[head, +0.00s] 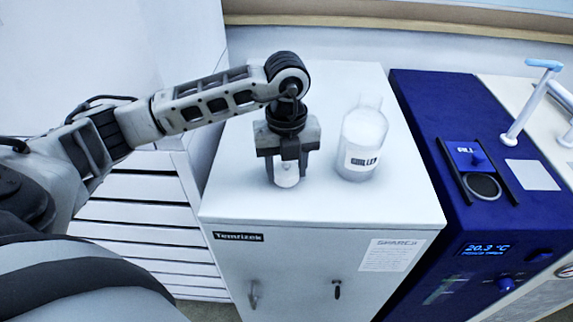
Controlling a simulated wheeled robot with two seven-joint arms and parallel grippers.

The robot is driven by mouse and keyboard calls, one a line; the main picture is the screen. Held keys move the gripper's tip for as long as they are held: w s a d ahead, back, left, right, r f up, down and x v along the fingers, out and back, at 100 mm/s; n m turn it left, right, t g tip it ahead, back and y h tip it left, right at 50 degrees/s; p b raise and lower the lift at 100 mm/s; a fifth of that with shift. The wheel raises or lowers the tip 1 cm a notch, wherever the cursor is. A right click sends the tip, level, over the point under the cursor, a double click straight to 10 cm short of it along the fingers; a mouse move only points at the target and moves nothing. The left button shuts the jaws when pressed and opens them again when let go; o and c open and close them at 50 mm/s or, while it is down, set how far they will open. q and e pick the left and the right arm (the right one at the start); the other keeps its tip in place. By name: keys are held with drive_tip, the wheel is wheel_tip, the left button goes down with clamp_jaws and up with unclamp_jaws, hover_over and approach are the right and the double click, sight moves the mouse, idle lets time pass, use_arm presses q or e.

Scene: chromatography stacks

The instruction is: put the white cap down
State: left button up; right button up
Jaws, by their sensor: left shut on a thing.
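My left gripper (287,165) comes down from above over the white cabinet top, with its fingers pointing down. It is shut on the white cap (287,178), whose rounded lower part shows between and below the fingers. The rest of the cap is hidden by the gripper. I cannot tell whether the cap touches the cabinet top. A clear bottle (361,143) with white contents and a dark-lettered label stands upright to the right of the gripper, apart from it. My right gripper is not in view.
The white cabinet (235,190) has free room on its top, in front of and behind the gripper. A blue instrument (425,110) with a temperature display stands close on the right. A white slatted unit (140,212) is at the left. A wall closes off the back.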

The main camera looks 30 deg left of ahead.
sight(286, 165)
use_arm(q)
drive_tip(key=shift+f, duration=0.15)
drive_tip(key=o, duration=1)
drive_tip(key=shift+r, duration=0.2)
wheel_tip(286, 165, up, 12)
